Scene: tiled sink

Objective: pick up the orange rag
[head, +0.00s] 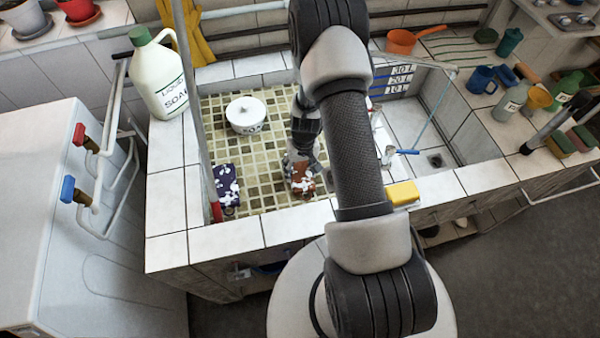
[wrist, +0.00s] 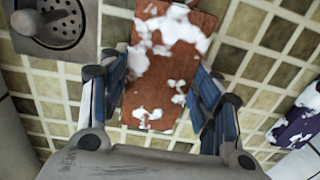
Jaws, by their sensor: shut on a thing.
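The orange rag (head: 303,178), a brownish-orange cloth with white foam on it, is in the left basin of the tiled sink, near the front wall. My gripper (head: 301,163) points down over the rag. In the wrist view its blue-padded fingers (wrist: 160,83) stand on either side of the rag and are shut on it. I cannot tell whether the rag is clear of the basin floor.
A dark purple foamy cloth (head: 227,180) lies to the left in the basin. A white pot (head: 246,115) stands behind. A drain with a plug (wrist: 62,30) is close to the rag. A yellow sponge (head: 402,194) sits on the front ledge. A soap jug (head: 160,75) stands at the left.

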